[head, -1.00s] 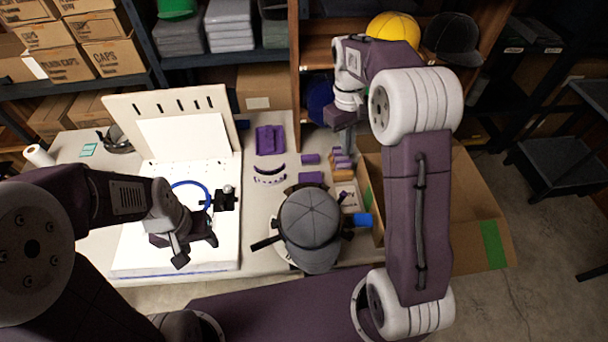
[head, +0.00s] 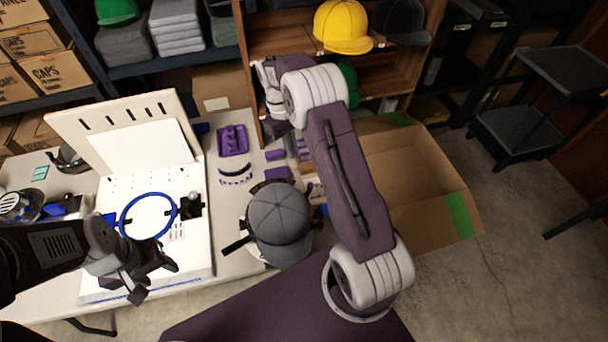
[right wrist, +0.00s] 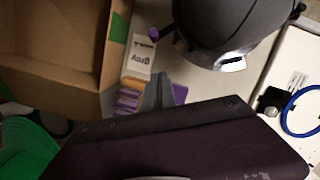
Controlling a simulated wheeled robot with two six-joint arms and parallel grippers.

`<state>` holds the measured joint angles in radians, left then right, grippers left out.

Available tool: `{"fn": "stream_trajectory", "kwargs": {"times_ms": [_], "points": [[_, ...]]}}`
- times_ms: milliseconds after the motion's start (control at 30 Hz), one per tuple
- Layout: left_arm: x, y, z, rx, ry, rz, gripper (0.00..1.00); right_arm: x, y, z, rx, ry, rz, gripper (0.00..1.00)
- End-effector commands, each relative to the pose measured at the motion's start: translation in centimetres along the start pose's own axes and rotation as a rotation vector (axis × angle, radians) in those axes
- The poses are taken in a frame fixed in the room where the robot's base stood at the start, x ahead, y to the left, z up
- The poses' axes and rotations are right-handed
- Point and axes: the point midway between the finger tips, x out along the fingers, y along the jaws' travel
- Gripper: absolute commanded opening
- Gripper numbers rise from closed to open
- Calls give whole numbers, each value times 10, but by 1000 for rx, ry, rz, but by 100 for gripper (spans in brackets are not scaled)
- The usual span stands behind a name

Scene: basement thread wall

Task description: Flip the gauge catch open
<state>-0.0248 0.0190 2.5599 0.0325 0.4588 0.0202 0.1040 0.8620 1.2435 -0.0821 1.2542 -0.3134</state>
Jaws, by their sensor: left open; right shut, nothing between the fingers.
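A dark grey cap (head: 280,222) sits on a holder at the table's front edge; I take the holder to be the gauge. A black strap or lever (head: 236,246) sticks out at its left, but I cannot tell whether this is the catch. The cap also shows at the top of the right wrist view (right wrist: 225,25). My left gripper (head: 151,278) is open and empty in front of the white board, left of the cap. My right gripper (right wrist: 157,92) is shut and empty, above the table by the purple blocks, apart from the cap. In the head view my own arm mostly hides it.
The white board (head: 195,255) carries a blue hoop (head: 148,215) and a black clamp (head: 191,205). A purple tray (head: 232,140) and small purple blocks (head: 277,174) lie behind the cap. An open cardboard box (head: 415,165) stands right of the table. Shelves line the back.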

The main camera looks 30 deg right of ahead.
Motion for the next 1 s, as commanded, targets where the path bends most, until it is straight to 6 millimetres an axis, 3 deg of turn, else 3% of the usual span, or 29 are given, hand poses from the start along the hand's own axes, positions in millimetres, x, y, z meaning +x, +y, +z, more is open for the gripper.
{"fn": "stream_trajectory", "kwargs": {"times_ms": [300, 600, 1000], "points": [[2, 0, 0, 0, 0, 0, 51, 71, 0, 1, -1, -5, -1, 0], [-3, 0, 0, 0, 0, 0, 51, 83, 0, 35, 0, -1, -1, 0], [-3, 0, 0, 0, 0, 0, 51, 85, 0, 37, 1, 0, -1, 0]]}}
